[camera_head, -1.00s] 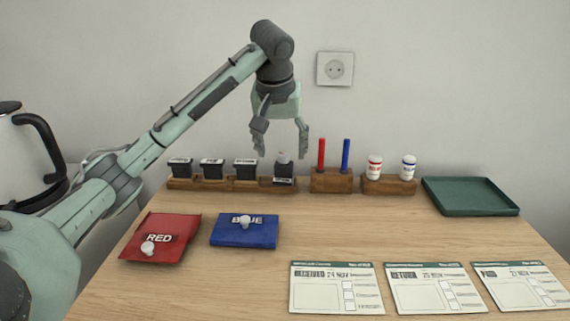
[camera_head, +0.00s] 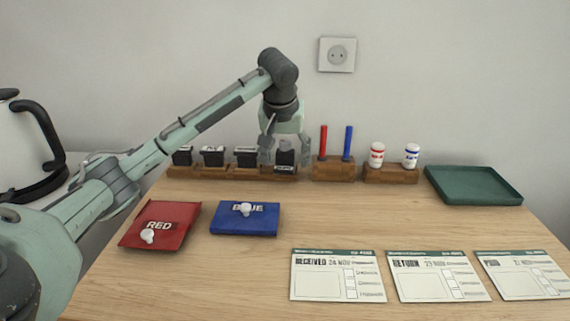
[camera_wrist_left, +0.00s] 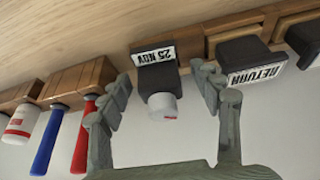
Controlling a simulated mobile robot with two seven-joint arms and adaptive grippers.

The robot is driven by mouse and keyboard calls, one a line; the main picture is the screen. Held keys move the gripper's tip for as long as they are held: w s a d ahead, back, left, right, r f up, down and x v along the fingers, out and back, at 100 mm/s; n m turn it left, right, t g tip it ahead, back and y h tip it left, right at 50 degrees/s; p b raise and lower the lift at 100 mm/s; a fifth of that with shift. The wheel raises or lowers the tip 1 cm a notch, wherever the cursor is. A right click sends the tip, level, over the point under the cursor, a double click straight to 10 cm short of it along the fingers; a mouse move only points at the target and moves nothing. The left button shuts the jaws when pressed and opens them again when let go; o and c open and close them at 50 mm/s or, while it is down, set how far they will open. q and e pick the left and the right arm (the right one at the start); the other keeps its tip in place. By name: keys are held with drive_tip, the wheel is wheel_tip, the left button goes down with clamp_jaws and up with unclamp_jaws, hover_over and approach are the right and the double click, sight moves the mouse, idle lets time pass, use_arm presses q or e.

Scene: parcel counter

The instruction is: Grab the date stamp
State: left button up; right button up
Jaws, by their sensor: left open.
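The date stamp (camera_head: 284,160) is black with a pale knob and stands at the right end of the wooden stamp rack (camera_head: 214,172). In the left wrist view the date stamp (camera_wrist_left: 157,79) has a label reading "25 NOV" and a white knob. My left gripper (camera_head: 285,160) is open, lowered over the date stamp. In the left wrist view its fingers (camera_wrist_left: 160,92) stand on either side of the stamp, with gaps showing between fingers and stamp. My right gripper is not in view.
Other stamps (camera_head: 213,156) stand left in the rack, the RETURN one (camera_wrist_left: 250,58) closest. Red (camera_head: 323,142) and blue (camera_head: 347,143) sticks stand just right. Two bottles (camera_head: 377,155), a green tray (camera_head: 472,185), red (camera_head: 160,225) and blue (camera_head: 245,220) pads and several cards (camera_head: 338,276) surround clear table.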

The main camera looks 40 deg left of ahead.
use_arm(q)
drive_tip(key=c, duration=1.4)
drive_tip(key=shift+c, duration=0.2)
